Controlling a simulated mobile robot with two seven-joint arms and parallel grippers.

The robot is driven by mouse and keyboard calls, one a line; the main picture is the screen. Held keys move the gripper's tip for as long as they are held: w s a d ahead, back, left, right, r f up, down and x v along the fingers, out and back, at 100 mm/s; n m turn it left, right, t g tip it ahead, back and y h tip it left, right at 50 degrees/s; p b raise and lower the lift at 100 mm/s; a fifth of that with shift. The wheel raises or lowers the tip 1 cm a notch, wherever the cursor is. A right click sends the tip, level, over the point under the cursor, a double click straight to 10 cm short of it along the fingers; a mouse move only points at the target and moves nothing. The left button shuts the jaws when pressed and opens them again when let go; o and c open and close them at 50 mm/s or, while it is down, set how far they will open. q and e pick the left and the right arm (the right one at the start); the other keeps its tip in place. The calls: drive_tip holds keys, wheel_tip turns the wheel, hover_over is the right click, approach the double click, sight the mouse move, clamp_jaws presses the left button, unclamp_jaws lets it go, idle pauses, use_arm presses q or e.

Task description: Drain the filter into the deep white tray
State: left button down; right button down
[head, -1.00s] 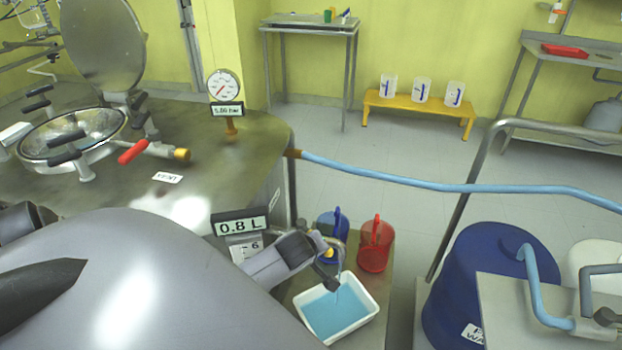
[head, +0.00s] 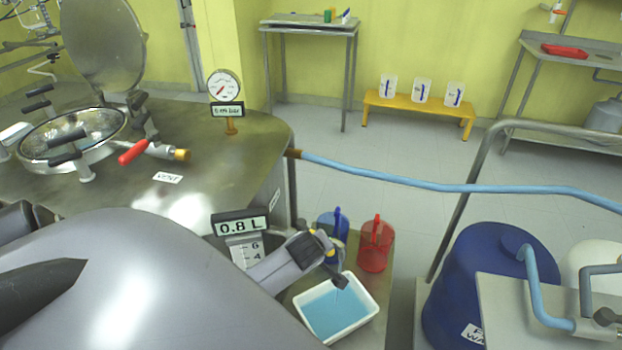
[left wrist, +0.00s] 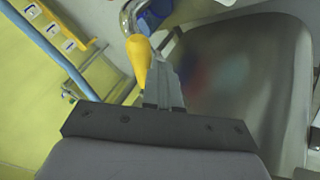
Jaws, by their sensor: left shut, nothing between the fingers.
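The deep white tray (head: 371,292) holds blue liquid and stands at bottom centre in the head view. A bent metal pipe (left wrist: 127,18) is beyond the handle. The filter's display (head: 240,226) reads 0.8 L, above a level scale (head: 244,250). My arm hides most of the filter and outlet. My right gripper is out of view.
A blue jug (head: 340,222) and a red jug (head: 375,245) stand just behind the tray. A large blue drum (head: 470,285) is to the right. A blue hose (head: 420,184) crosses behind. A steel vessel with open lid (head: 104,45) and pressure gauge (head: 224,87) is at left.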

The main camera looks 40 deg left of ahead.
use_arm(q)
drive_tip(key=shift+w, duration=0.15)
drive_tip(key=w+n+g+y+b, duration=0.1)
drive_tip(key=w+n, duration=0.1)
drive_tip(key=w+d+n+g+y+b, duration=0.1)
drive_tip(key=w+n, duration=0.1)
drive_tip(key=shift+d+f+n, duration=0.1)
drive_tip(key=shift+d+n, duration=0.05)
drive_tip(key=shift+n, duration=0.25)
drive_tip(key=shift+w+b, duration=0.6)
drive_tip(key=shift+w, duration=0.1)
drive_tip(key=shift+r, duration=0.25)
